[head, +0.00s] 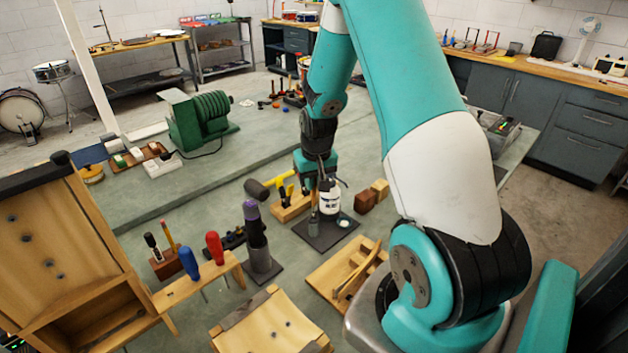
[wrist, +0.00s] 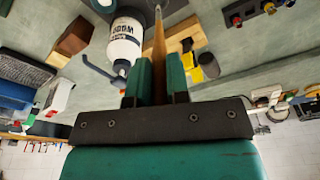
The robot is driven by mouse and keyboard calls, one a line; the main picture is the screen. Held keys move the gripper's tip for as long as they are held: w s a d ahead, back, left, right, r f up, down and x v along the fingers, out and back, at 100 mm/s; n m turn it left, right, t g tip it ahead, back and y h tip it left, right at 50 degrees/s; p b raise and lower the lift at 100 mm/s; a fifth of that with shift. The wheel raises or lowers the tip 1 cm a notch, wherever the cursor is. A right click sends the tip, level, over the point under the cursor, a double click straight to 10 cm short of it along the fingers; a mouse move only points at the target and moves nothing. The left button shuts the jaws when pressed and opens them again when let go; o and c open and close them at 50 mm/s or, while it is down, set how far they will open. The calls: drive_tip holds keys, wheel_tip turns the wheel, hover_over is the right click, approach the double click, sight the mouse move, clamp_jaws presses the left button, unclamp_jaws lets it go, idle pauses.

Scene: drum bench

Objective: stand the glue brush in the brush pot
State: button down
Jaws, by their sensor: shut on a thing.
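My gripper (head: 314,186) points down beside the white glue bottle (head: 330,198). In the wrist view my gripper (wrist: 159,80) is shut on the wooden handle of the glue brush (wrist: 159,48). The handle extends away from the jaws to a greyish end at the top edge. In the head view a narrow grey piece, seemingly the brush's lower end (head: 313,224), shows just left of the bottle, over or near a dark mat.
The glue bottle (wrist: 125,42) is close beside the brush. A mallet (head: 262,188) and wooden block lie to the left, brown blocks (head: 367,200) to the right. A screwdriver rack (head: 200,281) stands at front left. A wooden piece (head: 345,275) lies in front.

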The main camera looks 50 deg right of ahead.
sight(314, 197)
drive_tip(key=shift+f, duration=0.15)
drive_tip(key=shift+f+b, duration=2.55)
drive_tip(key=shift+f, duration=0.65)
drive_tip(key=c, duration=1)
unclamp_jaws()
drive_tip(key=shift+r, duration=0.1)
drive_tip(key=r, duration=0.5)
drive_tip(key=s+a+r+b, duration=0.1)
drive_tip(key=r, duration=0.5)
drive_tip(key=s+r+b, duration=0.1)
drive_tip(key=r, duration=0.5)
drive_tip(key=shift+s+a, duration=0.15)
drive_tip(key=shift+s, duration=0.1)
